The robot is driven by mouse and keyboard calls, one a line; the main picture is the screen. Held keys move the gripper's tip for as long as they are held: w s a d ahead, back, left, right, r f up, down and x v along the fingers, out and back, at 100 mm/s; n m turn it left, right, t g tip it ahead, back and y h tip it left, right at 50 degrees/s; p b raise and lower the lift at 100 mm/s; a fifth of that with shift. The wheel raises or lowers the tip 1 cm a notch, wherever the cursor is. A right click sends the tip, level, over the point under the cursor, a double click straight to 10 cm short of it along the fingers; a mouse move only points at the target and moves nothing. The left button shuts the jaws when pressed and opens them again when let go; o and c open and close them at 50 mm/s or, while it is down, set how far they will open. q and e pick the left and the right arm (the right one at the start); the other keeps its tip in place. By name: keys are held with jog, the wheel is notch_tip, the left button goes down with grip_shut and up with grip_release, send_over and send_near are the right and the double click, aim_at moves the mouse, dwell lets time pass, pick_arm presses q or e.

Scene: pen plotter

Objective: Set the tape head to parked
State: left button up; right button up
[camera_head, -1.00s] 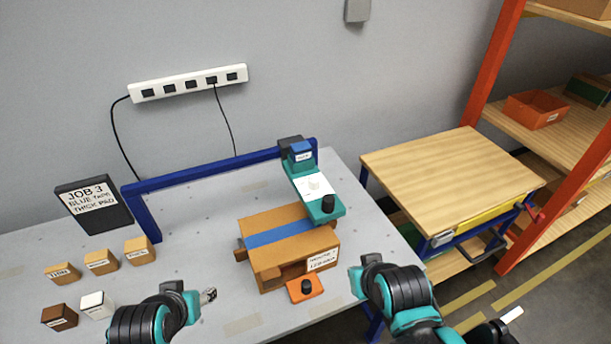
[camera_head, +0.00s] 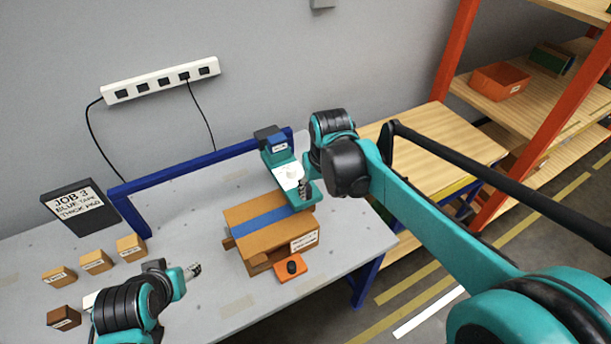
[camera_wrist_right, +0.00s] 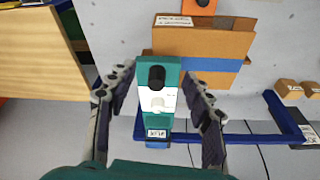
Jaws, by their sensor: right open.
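The tape head (camera_head: 278,158) is a teal arm with a white plate on the blue gantry rail (camera_head: 200,170), reaching over the cardboard box (camera_head: 245,238) with its blue tape strip. In the right wrist view the tape head (camera_wrist_right: 157,121) shows its black knob (camera_wrist_right: 156,77) and a pale round piece. My right gripper (camera_wrist_right: 157,72) is open, with one finger on each side of the head near the knob; contact cannot be told.
An orange block with a black knob (camera_head: 291,268) sits before the box. Several small labelled blocks (camera_head: 96,262) and a JOB 3 sign (camera_head: 78,205) are at left. A wooden-topped bench (camera_head: 440,135) and orange-framed shelves (camera_head: 455,65) stand to the right.

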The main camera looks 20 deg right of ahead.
jog(key=w+p, duration=0.1)
jog(key=w, duration=0.1)
jog(key=w+g+p, duration=0.1)
jog(key=w, duration=0.2)
jog(key=w+g+p, duration=0.1)
jog(key=w, duration=0.1)
jog(key=shift+w+a+f+p, duration=0.2)
jog(key=shift+w+a+p, duration=0.1)
jog(key=shift+w+p, duration=0.1)
jog(key=shift+w+f+g, duration=0.2)
jog(key=shift+g, duration=0.1)
jog(key=shift+w+f, duration=0.1)
jog(key=shift+f, duration=0.15)
notch_tip(320, 180, down, 8)
jog(key=shift+r+b, duration=0.25)
jog(key=shift+b, duration=0.25)
jog(key=shift+a, duration=0.1)
grip_shut()
